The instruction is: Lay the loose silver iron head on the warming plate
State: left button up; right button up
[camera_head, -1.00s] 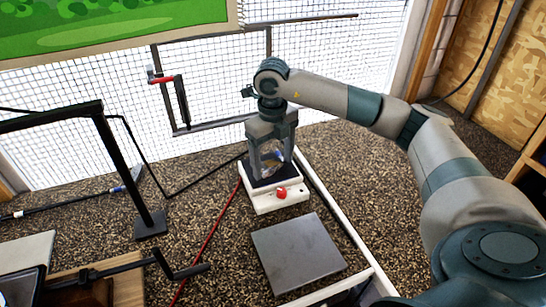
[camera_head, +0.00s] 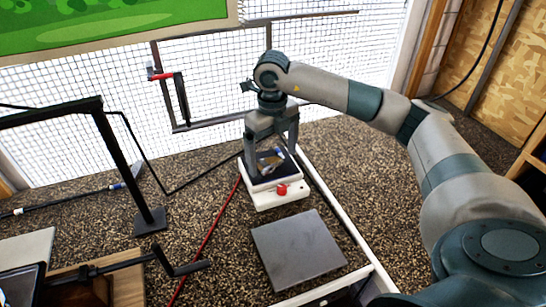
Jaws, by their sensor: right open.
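The warming plate (camera_head: 258,180) is a dark top on a white base with a red knob, standing at the back of the bench. The silver iron head (camera_head: 270,158) lies on the dark top, partly hidden by my right gripper. My right gripper (camera_head: 273,152) is above the plate with its fingers spread wide, one on each side of the iron head. No contact between fingers and head shows clearly. My left gripper does not show.
A flat grey slab (camera_head: 297,250) lies in front of the plate. A black stand (camera_head: 125,165) rises at the left, with a clamp (camera_head: 182,264) near the front. A red cable (camera_head: 212,235) runs left of the plate. The wire mesh and frame stand behind.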

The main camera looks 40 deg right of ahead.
aim_at(272, 161)
notch_tip(272, 161, up, 5)
jog(key=shift+a+r+b, duration=0.1)
jog(key=shift+b, duration=0.85)
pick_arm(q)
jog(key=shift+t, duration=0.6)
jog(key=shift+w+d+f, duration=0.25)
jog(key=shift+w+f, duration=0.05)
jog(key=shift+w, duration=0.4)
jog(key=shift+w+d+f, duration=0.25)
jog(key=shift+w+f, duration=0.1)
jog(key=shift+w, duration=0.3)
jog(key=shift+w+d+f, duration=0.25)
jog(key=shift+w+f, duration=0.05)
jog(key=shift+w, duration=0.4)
pick_arm(e)
notch_tip(272, 161, up, 6)
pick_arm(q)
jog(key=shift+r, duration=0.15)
pick_arm(e)
jog(key=shift+s+r, duration=0.1)
jog(key=shift+r, duration=0.05)
